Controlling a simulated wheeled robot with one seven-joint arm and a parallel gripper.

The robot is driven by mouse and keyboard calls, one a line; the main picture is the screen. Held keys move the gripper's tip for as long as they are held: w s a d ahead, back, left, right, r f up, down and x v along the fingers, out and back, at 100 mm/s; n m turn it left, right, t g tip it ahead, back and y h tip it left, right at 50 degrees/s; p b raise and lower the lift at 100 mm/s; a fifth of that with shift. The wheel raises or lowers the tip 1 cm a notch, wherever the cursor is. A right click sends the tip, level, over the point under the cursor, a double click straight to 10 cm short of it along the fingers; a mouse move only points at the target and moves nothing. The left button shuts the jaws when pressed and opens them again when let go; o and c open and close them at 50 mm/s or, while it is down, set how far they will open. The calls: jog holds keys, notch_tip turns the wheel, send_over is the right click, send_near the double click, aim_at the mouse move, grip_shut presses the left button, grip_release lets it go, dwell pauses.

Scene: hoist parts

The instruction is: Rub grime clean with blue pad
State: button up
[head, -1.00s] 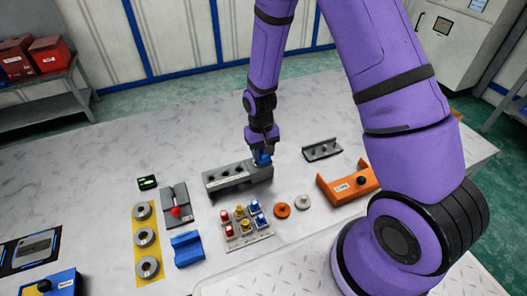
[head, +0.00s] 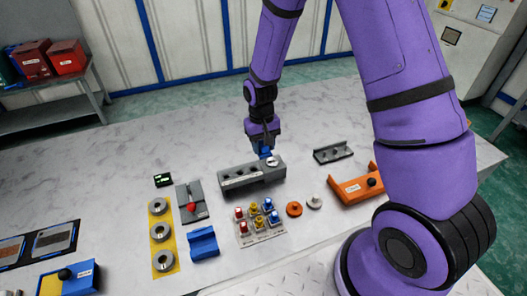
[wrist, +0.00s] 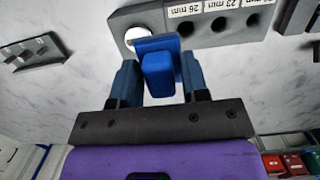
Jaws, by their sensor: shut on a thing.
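My gripper (head: 262,140) is shut on a blue pad (wrist: 158,72), a blue block with a wider flat plate at its far end. In the head view the pad (head: 265,152) is at the back of the right end of a long grey block (head: 238,179). In the wrist view the pad's plate partly covers a round white spot (wrist: 134,36) at the end of this block (wrist: 205,34); I cannot tell whether they touch. The white spot also shows in the head view (head: 273,162). Dark panels with brown and grey faces (head: 54,240) lie far left; I cannot tell which mark is grime.
A rack of coloured pieces (head: 259,220), orange disc (head: 294,209) and orange bracket (head: 352,187) lie in front and right. Left are a blue cradle (head: 203,243), a yellow strip with rings (head: 162,235) and a red-knobbed fixture (head: 191,202). The table behind the block is clear.

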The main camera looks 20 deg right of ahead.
jog(key=shift+r, duration=1.45)
jog(key=shift+d, duration=0.1)
